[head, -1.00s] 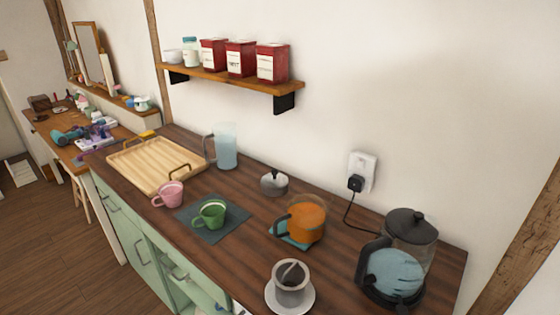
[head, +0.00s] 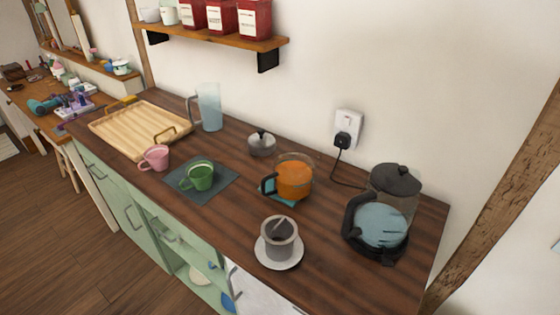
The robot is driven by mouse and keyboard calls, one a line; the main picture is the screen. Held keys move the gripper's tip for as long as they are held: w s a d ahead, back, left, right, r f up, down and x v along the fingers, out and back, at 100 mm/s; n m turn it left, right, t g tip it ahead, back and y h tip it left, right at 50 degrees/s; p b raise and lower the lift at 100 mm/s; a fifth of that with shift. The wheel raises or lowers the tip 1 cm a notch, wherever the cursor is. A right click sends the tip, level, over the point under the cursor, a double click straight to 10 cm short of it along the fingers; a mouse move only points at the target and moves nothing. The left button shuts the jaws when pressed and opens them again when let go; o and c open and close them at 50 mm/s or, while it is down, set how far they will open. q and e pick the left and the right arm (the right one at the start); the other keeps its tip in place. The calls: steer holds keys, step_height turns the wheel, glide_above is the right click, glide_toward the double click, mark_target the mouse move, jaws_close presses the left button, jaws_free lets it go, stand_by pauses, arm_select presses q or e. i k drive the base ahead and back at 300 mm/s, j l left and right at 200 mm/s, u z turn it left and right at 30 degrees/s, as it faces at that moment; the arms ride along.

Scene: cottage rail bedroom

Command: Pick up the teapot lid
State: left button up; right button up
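The teapot lid (head: 261,143), grey metal with a dark knob on top, lies on the dark wooden counter (head: 330,235) near the wall. The glass teapot (head: 294,179) with orange tea and a dark handle stands to its right and nearer, on a teal mat (head: 282,199). The teapot's top appears uncovered. The lid and the teapot are apart. Neither of my grippers shows in the head view.
A kettle (head: 380,225) stands at the right end, its cord running to a wall socket (head: 347,125). A cup with a strainer (head: 279,240) sits on a white saucer in front. A green cup (head: 199,176), pink cup (head: 155,158), wooden tray (head: 118,143) and water jug (head: 209,107) stand left. A shelf (head: 215,36) hangs above.

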mark_target(260, 145)
steer(key=i+j+z, duration=0.15)
steer(key=j+z, duration=0.15)
steer(key=j, duration=0.55)
steer(key=i+j+z, duration=0.1)
steer(key=j+z, duration=0.25)
steer(key=j, duration=0.5)
